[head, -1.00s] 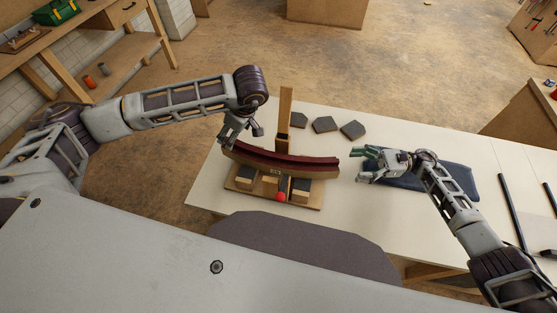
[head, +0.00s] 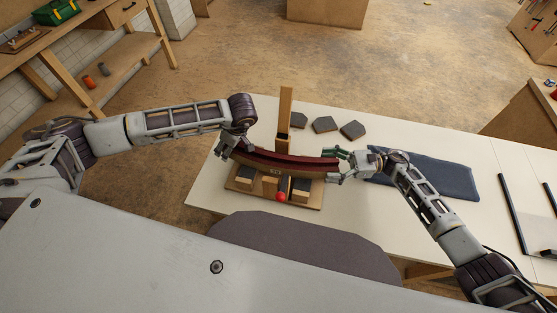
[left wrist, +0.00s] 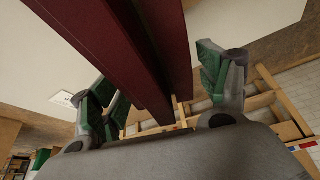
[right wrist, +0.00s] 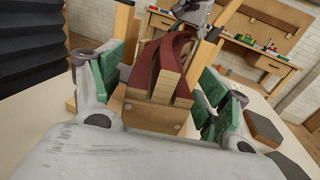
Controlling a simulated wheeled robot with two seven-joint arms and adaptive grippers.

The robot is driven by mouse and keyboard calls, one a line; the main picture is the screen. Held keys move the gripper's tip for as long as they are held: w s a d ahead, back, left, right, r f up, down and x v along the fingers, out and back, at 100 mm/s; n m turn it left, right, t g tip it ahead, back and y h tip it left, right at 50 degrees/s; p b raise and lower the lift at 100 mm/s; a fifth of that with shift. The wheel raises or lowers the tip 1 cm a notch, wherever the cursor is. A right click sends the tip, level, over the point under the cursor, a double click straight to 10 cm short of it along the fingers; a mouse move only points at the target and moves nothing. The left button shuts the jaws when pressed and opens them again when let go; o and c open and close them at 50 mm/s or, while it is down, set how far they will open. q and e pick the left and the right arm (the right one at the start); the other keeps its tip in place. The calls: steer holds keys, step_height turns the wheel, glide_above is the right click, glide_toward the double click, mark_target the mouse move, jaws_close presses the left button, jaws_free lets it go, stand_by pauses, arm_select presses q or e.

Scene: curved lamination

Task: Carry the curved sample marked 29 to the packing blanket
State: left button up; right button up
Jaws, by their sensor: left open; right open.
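The curved sample (head: 285,163), dark red on top with pale layered wood at its end, rests on a wooden stand (head: 302,204) on the table. A small label shows on its front, too small to read. My left gripper (head: 229,147) is open at the sample's left end; in the left wrist view the red beam (left wrist: 125,50) runs between its open green-padded fingers (left wrist: 160,85). My right gripper (head: 338,166) is open at the right end; in the right wrist view the beam's end (right wrist: 155,85) lies between its fingers (right wrist: 165,90). The packing blanket (head: 440,175), dark blue, lies flat on the right, partly behind my right arm.
A wooden post (head: 285,115) rises behind the sample. Several dark grey blocks (head: 325,124) lie behind it. A red ball-shaped knob (head: 281,197) is at the stand's front. Black bars (head: 512,212) lie at the far right. The table front centre is clear.

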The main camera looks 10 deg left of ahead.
arm_select(q)
steer(key=c, duration=1.6)
arm_select(e)
steer(key=c, duration=1.6)
